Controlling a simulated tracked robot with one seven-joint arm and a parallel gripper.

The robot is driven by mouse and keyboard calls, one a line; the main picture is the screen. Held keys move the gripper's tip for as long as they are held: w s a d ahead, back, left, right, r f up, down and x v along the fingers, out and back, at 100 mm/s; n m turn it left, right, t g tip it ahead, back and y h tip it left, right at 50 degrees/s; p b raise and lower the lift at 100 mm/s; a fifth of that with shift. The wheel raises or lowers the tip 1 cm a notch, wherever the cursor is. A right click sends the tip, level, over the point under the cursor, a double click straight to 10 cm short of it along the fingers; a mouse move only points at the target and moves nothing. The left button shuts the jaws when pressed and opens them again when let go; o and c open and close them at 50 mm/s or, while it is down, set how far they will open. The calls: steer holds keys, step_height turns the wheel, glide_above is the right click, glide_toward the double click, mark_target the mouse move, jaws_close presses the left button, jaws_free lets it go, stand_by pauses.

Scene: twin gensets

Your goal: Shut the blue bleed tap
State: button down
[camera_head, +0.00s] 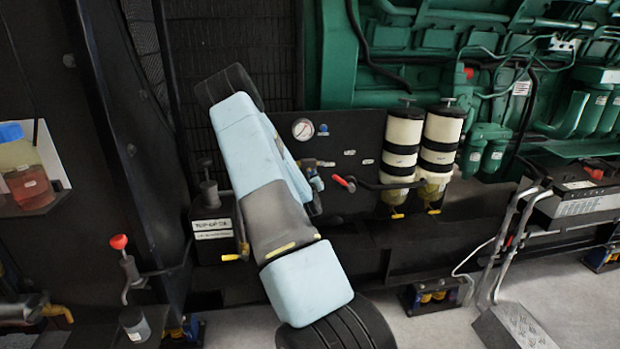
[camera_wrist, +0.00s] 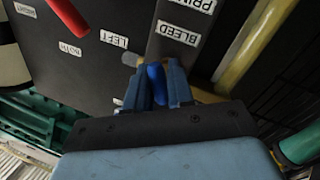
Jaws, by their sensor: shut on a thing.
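The blue bleed tap (camera_wrist: 156,84) shows in the wrist view as a blue handle between the two fingers of my gripper (camera_wrist: 157,78), which is shut on it. A white BLEED label (camera_wrist: 179,32) is on the dark panel (camera_wrist: 100,68) beside it. In the head view my gripper (camera_head: 313,172) is at the panel, partly hidden by my own arm. The bleed tap cannot be made out clearly there. How far the tap is turned cannot be told.
A red-handled lever (camera_head: 343,183) stands close to the right of my gripper, with two white filters (camera_head: 403,145) (camera_head: 440,143) beyond. A gauge (camera_head: 303,129) and a small blue knob (camera_head: 323,129) sit above. A yellow pipe (camera_wrist: 250,48) runs beside the panel.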

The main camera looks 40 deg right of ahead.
steer(key=shift+w+a+f, duration=0.1)
steer(key=shift+w+a, duration=0.1)
steer(key=shift+m, duration=0.4)
steer(key=m+y, duration=0.1)
steer(key=m, duration=0.2)
steer(key=shift+m, duration=0.3)
steer(key=m, duration=0.2)
steer(key=m+y, duration=0.1)
steer(key=m, duration=0.2)
steer(key=shift+w+r+m+y, duration=0.1)
steer(key=shift+r+m+y, duration=0.2)
steer(key=shift+y, duration=0.1)
steer(key=m+y, duration=0.1)
steer(key=m, duration=0.4)
steer(key=shift+d+y, duration=0.1)
steer(key=shift+y, duration=0.3)
steer(key=m+t+y, duration=0.1)
steer(key=m, duration=0.3)
steer(key=shift+r+m, duration=0.1)
steer(key=shift+m, duration=0.2)
steer(key=shift+d, duration=0.1)
